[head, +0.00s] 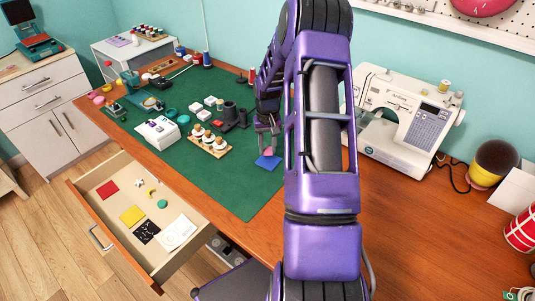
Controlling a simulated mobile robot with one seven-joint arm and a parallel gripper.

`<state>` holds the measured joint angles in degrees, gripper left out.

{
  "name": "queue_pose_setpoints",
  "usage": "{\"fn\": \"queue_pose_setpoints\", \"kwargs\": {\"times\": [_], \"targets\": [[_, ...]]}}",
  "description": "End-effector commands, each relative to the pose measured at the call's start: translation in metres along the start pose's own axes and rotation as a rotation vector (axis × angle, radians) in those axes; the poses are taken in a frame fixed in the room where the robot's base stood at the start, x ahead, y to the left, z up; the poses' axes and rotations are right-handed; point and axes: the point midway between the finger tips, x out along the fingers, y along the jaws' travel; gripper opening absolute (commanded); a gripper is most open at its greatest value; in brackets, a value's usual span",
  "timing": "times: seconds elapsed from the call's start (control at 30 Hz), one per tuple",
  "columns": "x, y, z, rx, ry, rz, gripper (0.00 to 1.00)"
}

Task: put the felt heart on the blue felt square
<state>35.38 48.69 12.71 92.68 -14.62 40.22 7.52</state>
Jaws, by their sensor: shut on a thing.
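The blue felt square (267,163) lies on the green mat, in the middle of the head view. My gripper (267,146) points down over the square's far part and is shut on the pink felt heart (269,152). The heart is small and partly hidden by the fingers. It shows against the square's far edge. I cannot tell whether the heart touches the square or is just above it. My purple arm hides what is to the right of the square.
The green cutting mat (225,178) covers much of the wooden table. A wooden rack of spools (209,142) and dark cylinders (229,114) stand left of my gripper. A white sewing machine (405,120) is at right. An open drawer (182,205) holds felt pieces.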

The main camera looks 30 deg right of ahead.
Motion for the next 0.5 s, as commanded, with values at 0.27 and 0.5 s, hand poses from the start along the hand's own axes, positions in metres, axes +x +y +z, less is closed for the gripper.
{"fn": "queue_pose_setpoints", "kwargs": {"times": [0.27, 0.5], "targets": [[0.031, 0.0, 0.0, -0.001, 0.0, -0.001, 0.0], [0.033, 0.0, 0.0, -0.001, 0.0, 0.0, 0.0]]}}
